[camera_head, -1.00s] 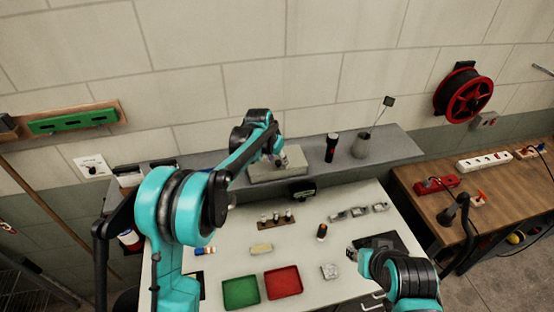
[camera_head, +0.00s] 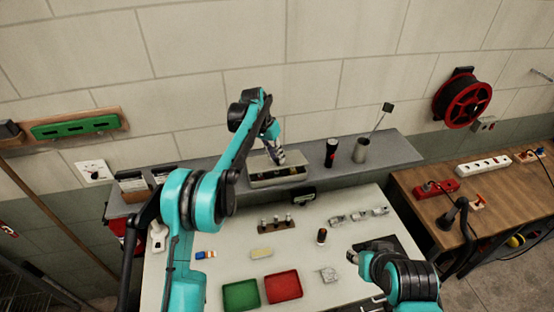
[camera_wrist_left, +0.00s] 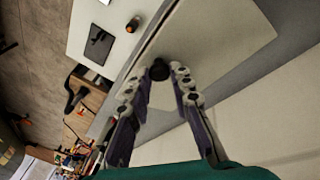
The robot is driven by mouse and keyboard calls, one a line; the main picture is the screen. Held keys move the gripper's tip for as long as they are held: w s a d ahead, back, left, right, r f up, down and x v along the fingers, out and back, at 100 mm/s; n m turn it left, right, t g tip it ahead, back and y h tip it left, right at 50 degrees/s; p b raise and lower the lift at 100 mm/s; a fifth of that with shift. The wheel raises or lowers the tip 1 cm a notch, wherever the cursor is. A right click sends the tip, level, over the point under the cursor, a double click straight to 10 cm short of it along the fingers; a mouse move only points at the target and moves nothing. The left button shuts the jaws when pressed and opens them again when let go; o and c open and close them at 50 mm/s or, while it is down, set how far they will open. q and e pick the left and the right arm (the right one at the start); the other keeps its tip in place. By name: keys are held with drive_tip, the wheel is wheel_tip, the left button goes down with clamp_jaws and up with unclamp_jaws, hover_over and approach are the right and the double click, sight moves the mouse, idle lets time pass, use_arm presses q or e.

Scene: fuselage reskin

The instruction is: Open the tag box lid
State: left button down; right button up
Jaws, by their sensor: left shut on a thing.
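My left gripper (camera_head: 279,157) is above the box's back part. In the left wrist view, my left gripper (camera_wrist_left: 160,78) is shut on a dark knob (camera_wrist_left: 159,69) on a pale panel (camera_wrist_left: 225,45), which looks like the raised lid.
The white table (camera_head: 220,225) below holds a green tray (camera_head: 240,295), a red tray (camera_head: 283,287) and small parts.

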use_arm(q)
drive_tip(key=shift+w+a+r+g+p, duration=0.15)
drive_tip(key=shift+w+r+g+p, duration=0.3)
drive_tip(key=shift+r, duration=0.2)
drive_tip(key=shift+w+a+r+p, duration=0.15)
drive_tip(key=shift+w+r+p, duration=0.35)
drive_tip(key=shift+r, duration=0.1)
drive_tip(key=shift+w+a+r, duration=0.15)
drive_tip(key=shift+w, duration=0.15)
